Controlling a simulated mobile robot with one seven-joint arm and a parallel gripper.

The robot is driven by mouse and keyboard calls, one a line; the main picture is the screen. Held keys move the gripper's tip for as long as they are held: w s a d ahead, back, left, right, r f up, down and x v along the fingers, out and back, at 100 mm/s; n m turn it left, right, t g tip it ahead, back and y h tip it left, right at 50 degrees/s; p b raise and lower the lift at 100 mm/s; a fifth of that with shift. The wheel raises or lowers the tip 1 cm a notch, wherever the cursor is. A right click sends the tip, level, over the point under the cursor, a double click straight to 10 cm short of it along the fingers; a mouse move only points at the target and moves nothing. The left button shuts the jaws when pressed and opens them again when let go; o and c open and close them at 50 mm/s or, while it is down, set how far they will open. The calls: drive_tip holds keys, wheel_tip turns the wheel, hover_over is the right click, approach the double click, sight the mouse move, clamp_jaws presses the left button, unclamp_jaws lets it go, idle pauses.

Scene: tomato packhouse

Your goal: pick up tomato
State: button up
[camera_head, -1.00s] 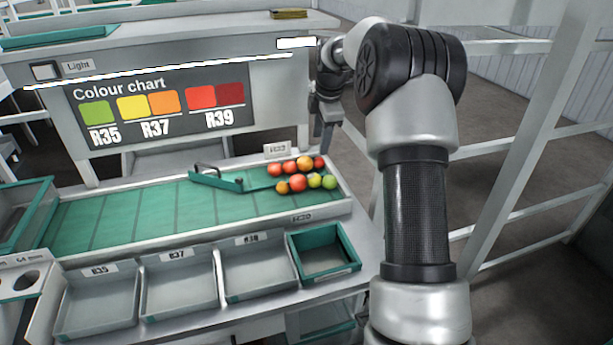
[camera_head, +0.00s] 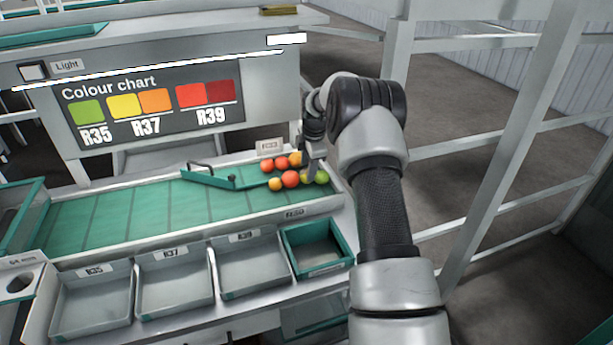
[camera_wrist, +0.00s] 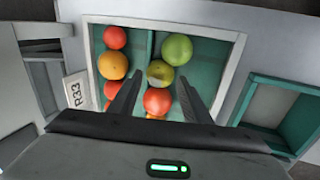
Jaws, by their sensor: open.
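Several tomatoes lie at the right end of the green sorting belt. In the head view they include a red one (camera_head: 291,179), an orange one (camera_head: 275,184) and a green one (camera_head: 322,177). My gripper (camera_head: 312,172) is over this group and hides part of it. In the wrist view my gripper (camera_wrist: 157,92) is open, its two fingers pointing down at the belt. A red tomato (camera_wrist: 157,101) shows between the fingers, with a yellow-green one (camera_wrist: 160,73) just beyond and a green one (camera_wrist: 177,49) farther off. An orange tomato (camera_wrist: 113,65) lies left of the fingers.
A green gate with a handle (camera_head: 209,178) stands left of the tomatoes. Grey bins (camera_head: 92,305) and a green-rimmed bin (camera_head: 318,269) line the front. The R33 label (camera_head: 269,146) stands behind the tomatoes. The colour chart panel (camera_head: 152,105) rises behind the belt.

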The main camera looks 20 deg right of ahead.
drive_tip(key=x, duration=0.3)
drive_tip(key=shift+f, duration=0.1)
drive_tip(key=c, duration=0.4)
wheel_tip(320, 180, up, 10)
idle(0.5)
